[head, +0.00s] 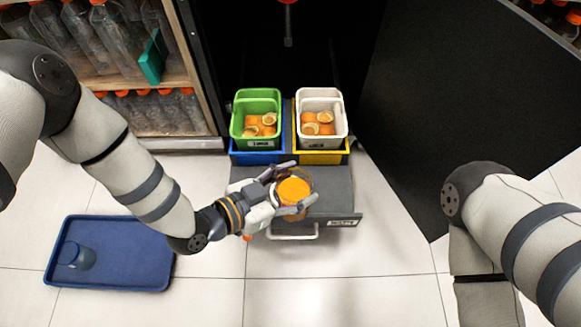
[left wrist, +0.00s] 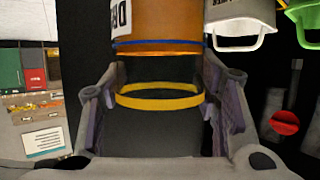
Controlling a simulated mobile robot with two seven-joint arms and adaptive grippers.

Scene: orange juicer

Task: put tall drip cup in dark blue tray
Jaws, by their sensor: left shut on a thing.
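The tall drip cup (head: 294,190) is clear with orange contents, seen from above. I cannot tell whether the cup still touches the shelf. The dark blue tray (head: 122,284) lies on the floor at the lower left, with a small blue see-through cup (head: 77,257) on its left side. My right gripper is out of view.
Behind the held cup stand a green bin (head: 243,104) and a white bin (head: 335,101) with orange peels. The grey shelf (head: 331,186) has a front handle. A black door (head: 465,100) stands open at right. Bottle shelves (head: 150,120) are at upper left.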

